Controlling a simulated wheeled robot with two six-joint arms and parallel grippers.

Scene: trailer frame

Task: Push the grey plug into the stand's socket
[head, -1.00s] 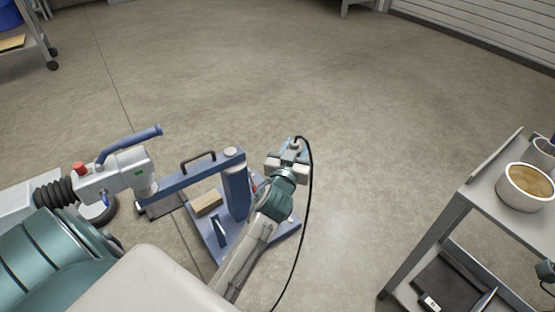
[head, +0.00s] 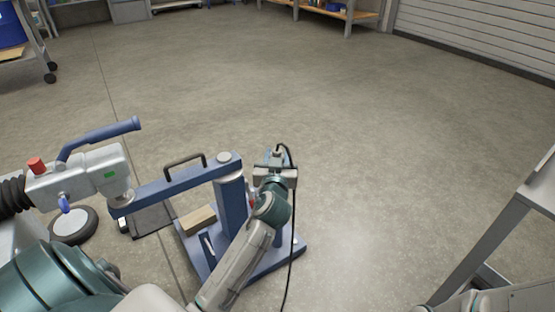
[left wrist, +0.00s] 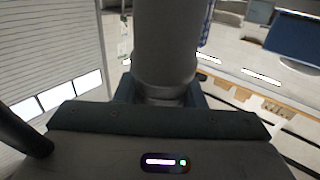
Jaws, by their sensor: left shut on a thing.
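The blue stand (head: 233,200) has an upright post, a side arm with a black handle, and a flat base on the floor. My left gripper (head: 275,165) is just right of the top of the post in the head view. It is shut on the grey plug, which is mostly hidden by the jaws. A black cable (head: 293,225) loops from the gripper down to the lower edge. The socket cannot be made out behind my left arm. In the left wrist view a wide grey cylinder fills the upper middle; I cannot tell what it is. My right gripper does not show.
A grey-white machine with a blue lever (head: 100,136) and a red button (head: 37,165) stands left of the stand. A wooden block (head: 198,219) lies at the stand's base. A grey cart (head: 500,235) is at the right edge. The floor beyond the stand is clear.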

